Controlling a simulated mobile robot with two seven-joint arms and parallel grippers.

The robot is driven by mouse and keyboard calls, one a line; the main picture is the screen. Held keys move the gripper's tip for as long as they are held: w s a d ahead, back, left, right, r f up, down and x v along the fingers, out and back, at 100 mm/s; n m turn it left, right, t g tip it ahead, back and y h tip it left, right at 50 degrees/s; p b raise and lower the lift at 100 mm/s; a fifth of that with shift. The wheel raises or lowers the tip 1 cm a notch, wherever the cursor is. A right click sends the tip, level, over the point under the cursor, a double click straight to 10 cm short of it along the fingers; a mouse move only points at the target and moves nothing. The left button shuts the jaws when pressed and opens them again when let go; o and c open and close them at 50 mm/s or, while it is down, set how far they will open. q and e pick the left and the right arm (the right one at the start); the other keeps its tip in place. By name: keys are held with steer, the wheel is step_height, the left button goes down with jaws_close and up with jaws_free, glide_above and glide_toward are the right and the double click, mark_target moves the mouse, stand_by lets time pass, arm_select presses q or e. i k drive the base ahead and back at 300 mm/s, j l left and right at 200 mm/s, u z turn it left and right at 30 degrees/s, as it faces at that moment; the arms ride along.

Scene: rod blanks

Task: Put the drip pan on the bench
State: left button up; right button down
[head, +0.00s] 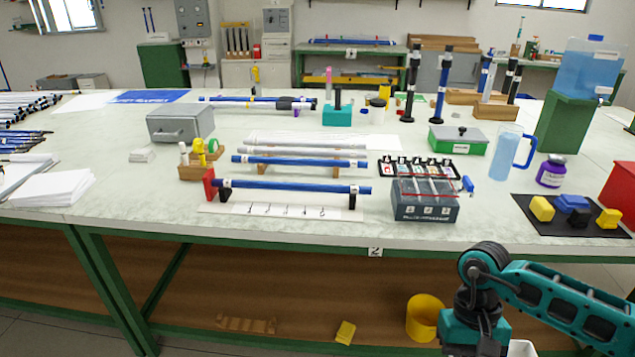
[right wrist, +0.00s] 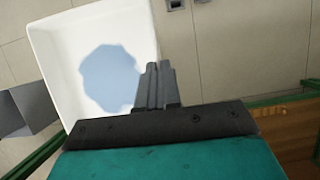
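The drip pan (right wrist: 142,30) is a white square tray with a blue patch of liquid on its floor, seen in the right wrist view. A corner of the pan (head: 521,348) shows at the bottom edge of the head view, lower than the benchtop and in front of the bench. My right gripper (right wrist: 160,72) has its fingers close together on the pan's rim; most of the gripper is cut off in the head view. The bench (head: 120,195) has a pale top and green frame. My left gripper is not in view.
Near the bench's front edge stand a blue rod on a rack (head: 290,186), a grey box (head: 425,208) and a black mat (head: 540,222) with small blocks. Bare top lies at front left and between grey box and mat. A yellow bucket (head: 425,318) stands below.

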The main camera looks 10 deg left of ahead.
mark_target(142, 197)
steer(key=j+u, duration=0.1)
steer(key=j, duration=0.3)
steer(key=i+j, duration=0.15)
steer(key=j, duration=0.25)
steer(key=j+u, duration=0.15)
steer(key=j, duration=0.25)
steer(key=i+j+u, duration=0.1)
steer(key=j, duration=0.25)
steer(key=i+j+u, duration=0.1)
steer(key=j, duration=0.3)
steer(key=i+j, duration=0.2)
steer(key=j, duration=0.15)
steer(key=u, duration=0.05)
